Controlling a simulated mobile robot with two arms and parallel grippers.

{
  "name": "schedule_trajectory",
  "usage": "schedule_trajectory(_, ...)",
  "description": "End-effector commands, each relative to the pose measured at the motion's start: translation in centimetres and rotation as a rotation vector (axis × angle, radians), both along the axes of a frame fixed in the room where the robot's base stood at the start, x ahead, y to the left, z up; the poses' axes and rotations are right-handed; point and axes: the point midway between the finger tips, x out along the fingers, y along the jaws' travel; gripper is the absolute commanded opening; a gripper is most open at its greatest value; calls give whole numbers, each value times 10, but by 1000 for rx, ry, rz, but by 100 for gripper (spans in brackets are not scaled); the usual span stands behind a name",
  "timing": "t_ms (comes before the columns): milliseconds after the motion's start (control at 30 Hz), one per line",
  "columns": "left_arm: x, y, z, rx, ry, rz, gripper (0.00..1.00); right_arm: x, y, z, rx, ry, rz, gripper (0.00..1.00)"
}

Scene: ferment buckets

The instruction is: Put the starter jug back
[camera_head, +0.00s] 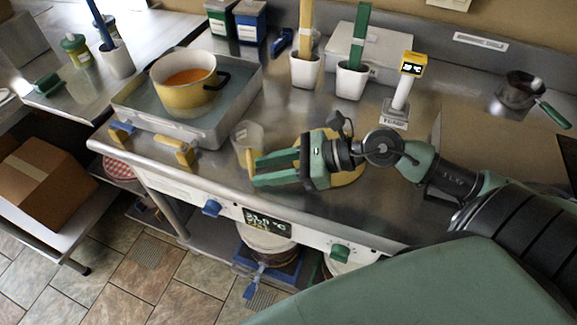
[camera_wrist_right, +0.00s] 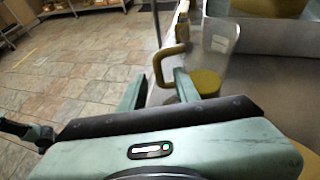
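The starter jug (camera_head: 246,134) is a small clear jug with a yellow handle, standing near the counter's front edge, to the right of the metal basin. The right wrist view also shows the jug (camera_wrist_right: 217,48), with yellow at its bottom and the handle (camera_wrist_right: 165,62) on its left. My right gripper (camera_head: 254,169) is low over the counter, fingers pointing left. Its fingers are apart, and in the right wrist view the gripper (camera_wrist_right: 160,76) has the handle between its fingertips. I cannot tell whether either finger touches it. My left gripper is not identifiable in either view.
A yellow round pad (camera_head: 352,170) lies partly under my right gripper. The basin (camera_head: 222,112) holds a yellow pot (camera_head: 186,92). White holders with a wooden paddle (camera_head: 306,30) and a green paddle (camera_head: 360,35), plus a yellow-topped stand (camera_head: 399,96), are behind. A metal pan (camera_head: 518,91) is far right.

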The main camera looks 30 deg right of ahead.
Motion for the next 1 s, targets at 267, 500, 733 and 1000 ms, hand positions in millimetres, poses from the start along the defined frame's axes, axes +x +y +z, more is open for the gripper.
schedule_trajectory(267, 0, 0, -9, 0, 0, 0, 58, -21, -29, 14, 1, 2, 0, 32)
schedule_trajectory(500, 0, 0, -10, 0, -1, 0, 58, -29, -41, 22, 2, -1, 0, 32)
schedule_trajectory(733, 1, 0, -10, 1, -1, 0, 58, -30, -42, 23, 1, -2, 1, 32)
schedule_trajectory(1000, 1, 1, -10, 1, -1, 0, 58, -30, -42, 23, 1, -2, 1, 32)
